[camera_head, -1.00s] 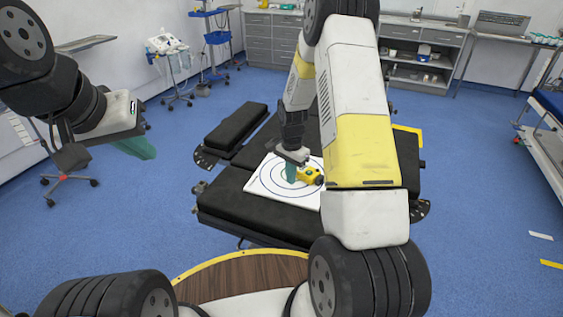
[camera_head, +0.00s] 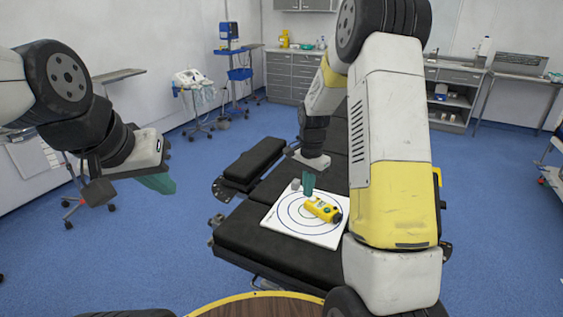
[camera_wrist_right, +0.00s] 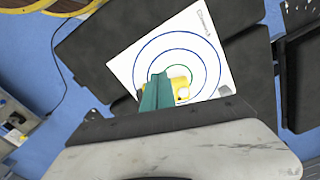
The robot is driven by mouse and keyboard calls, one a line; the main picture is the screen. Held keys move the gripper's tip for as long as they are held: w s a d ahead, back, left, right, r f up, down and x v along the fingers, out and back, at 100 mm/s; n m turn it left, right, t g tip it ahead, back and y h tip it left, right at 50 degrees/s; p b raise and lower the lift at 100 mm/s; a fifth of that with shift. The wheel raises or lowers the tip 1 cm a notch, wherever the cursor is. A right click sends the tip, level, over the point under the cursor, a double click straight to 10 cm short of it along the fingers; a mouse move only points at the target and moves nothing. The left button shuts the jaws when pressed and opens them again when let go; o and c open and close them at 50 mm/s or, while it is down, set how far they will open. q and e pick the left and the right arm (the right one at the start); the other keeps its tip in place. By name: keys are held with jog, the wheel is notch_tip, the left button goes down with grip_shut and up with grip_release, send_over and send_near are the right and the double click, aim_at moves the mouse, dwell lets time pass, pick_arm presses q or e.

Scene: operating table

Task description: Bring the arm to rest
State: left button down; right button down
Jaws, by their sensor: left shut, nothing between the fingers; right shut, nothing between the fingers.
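My right gripper (camera_head: 308,184) is shut and empty above the white board with circles, seen in the head view. Its teal fingers also show closed together in the right wrist view (camera_wrist_right: 156,92), partly covering a yellow device. My left gripper (camera_head: 158,184) is shut and empty, in the air at the left, away from the table. The yellow device (camera_head: 322,210) lies on the target board (camera_head: 285,237), near the middle of its rings. The right fingertips appear just above and beside it; the exact gap cannot be told.
The board lies on the black operating table (camera_head: 245,238). A small grey object (camera_head: 296,184) is near the board's far edge. A blue cart (camera_head: 240,74) and cabinets (camera_head: 292,75) stand at the back.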

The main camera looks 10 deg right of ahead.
jog(key=s+a+r+n+t, duration=0.1)
jog(key=s+r+n+t, duration=0.3)
jog(key=r, duration=0.7)
jog(key=s+a+r+n+t+y, duration=0.1)
jog(key=s+r+n, duration=0.2)
jog(key=s+r, duration=0.3)
jog(key=s+a+r+n+t+y, duration=0.1)
jog(key=s+r, duration=0.4)
jog(key=s, duration=1)
jog(key=a+n, duration=0.1)
jog(key=n, duration=0.1)
jog(key=shift+s+r+n, duration=0.25)
jog(key=shift+r+n, duration=0.15)
